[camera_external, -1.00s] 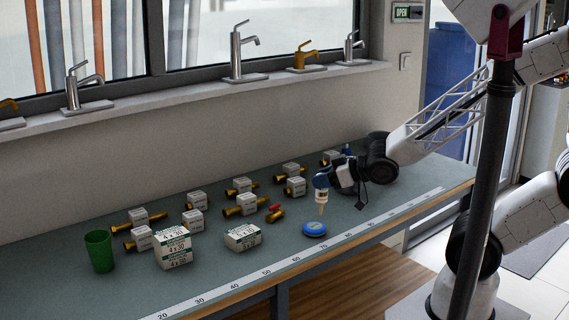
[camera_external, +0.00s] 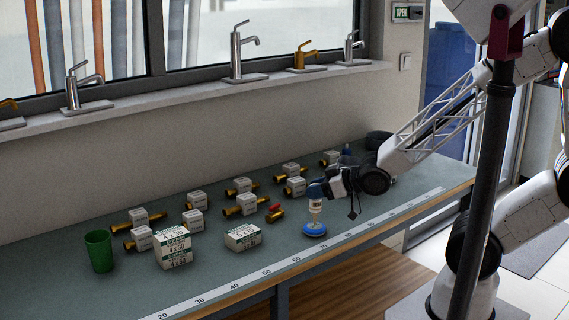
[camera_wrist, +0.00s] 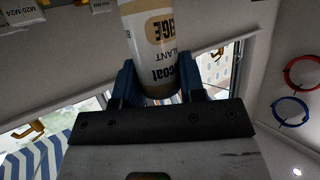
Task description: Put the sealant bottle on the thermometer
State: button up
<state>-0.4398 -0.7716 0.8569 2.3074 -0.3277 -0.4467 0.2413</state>
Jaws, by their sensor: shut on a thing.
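My gripper (camera_external: 317,190) is shut on the bottle from the right. In the wrist view the bottle (camera_wrist: 157,50) stands between my two blue fingers (camera_wrist: 163,85), with part of its label showing. The thermometer does not show in the wrist view.
A red-handled brass valve (camera_external: 274,213) lies left of the thermometer. Two white cartons (camera_external: 173,248) (camera_external: 242,237), a green cup (camera_external: 99,251) and several boxes with brass fittings stand further left. A ruler strip (camera_external: 290,261) runs along the front edge.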

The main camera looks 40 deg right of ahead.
jog(key=shift+f, duration=0.2)
jog(key=o, duration=1)
jog(key=shift+r, duration=0.2)
jog(key=shift+v, duration=5.95)
jog(key=shift+s+d+f, duration=0.1)
